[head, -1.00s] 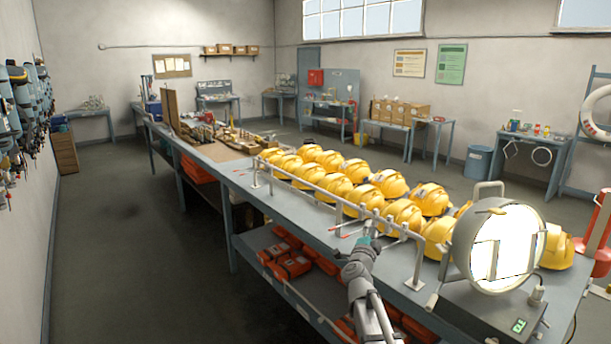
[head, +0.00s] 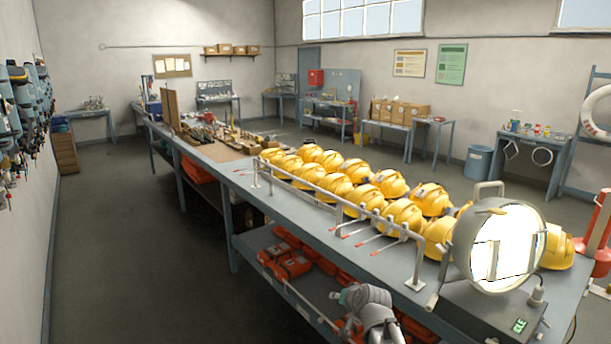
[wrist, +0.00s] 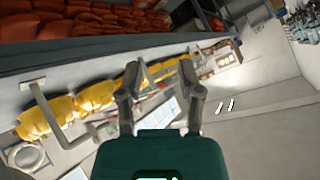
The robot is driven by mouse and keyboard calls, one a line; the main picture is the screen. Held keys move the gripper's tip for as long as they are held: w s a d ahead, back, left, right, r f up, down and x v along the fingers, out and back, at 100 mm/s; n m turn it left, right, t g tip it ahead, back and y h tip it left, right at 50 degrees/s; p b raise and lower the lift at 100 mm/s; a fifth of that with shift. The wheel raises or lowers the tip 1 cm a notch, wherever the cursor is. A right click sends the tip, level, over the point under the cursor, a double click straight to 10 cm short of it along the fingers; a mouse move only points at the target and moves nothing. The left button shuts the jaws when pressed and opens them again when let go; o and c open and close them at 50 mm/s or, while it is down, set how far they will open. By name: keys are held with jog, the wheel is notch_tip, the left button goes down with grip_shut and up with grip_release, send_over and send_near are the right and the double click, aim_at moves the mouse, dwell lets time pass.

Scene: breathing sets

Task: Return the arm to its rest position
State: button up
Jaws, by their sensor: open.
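My gripper (wrist: 162,95) is open in the wrist view, its two fingers apart with nothing between them. In the head view my gripper (head: 338,297) is low in front of the long blue-grey bench (head: 330,225), below the bench top and beside the lower shelf. My arm is folded at the bottom of the head view. The gripper appears apart from the bench, though the exact gap is hard to tell.
Rows of yellow helmets (head: 402,217) stand on the bench behind a metal rail (head: 340,199). A round lamp (head: 508,246) stands at the bench's right end. The floor (head: 130,260) left of the bench is clear.

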jog(key=s+d+f+g+h, duration=0.1)
jog(key=s+d+f+g, duration=0.1)
jog(key=s, duration=0.4)
jog(key=s+d+f+n+g+h, duration=0.1)
jog(key=s+d+f+g, duration=0.1)
jog(key=s+g, duration=0.2)
jog(key=s+d+f+g+h, duration=0.1)
jog(key=s+d+f+g, duration=0.2)
jog(key=s, duration=0.6)
jog(key=shift+n+g+h, duration=0.3)
jog(key=shift+n+h, duration=0.1)
jog(key=shift+w, duration=0.1)
